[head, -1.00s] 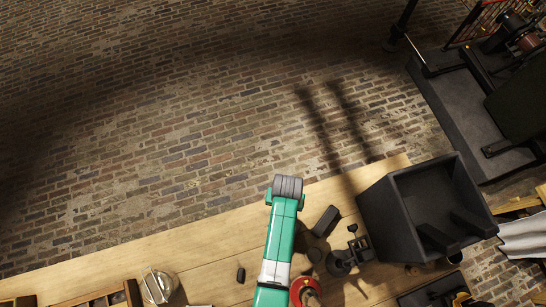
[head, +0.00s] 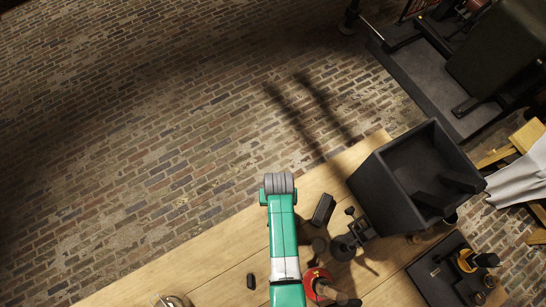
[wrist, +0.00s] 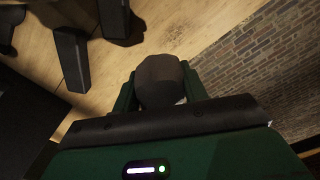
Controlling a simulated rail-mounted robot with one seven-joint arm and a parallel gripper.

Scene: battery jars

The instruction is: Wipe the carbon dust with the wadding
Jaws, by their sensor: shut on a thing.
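My gripper (wrist: 160,90) shows in the wrist view with its two green fingers shut on a dark grey, rounded lump. I take this lump for the wadding (wrist: 159,75); a small whitish bit shows at its lower right. It is over or near the wooden table (wrist: 220,35), close to the table's edge; I cannot tell whether it touches the wood. In the head view my green arm reaches over the table, and the gripper is not clearly seen there.
A large black open box (head: 385,195) stands at the table's right. Near it are a small dark block (head: 323,210) and a dark stand-like object (head: 342,248). A black tray (head: 425,275) lies at lower right. A small dark piece (head: 250,281) lies left of my arm. Brick floor lies beyond the edge.

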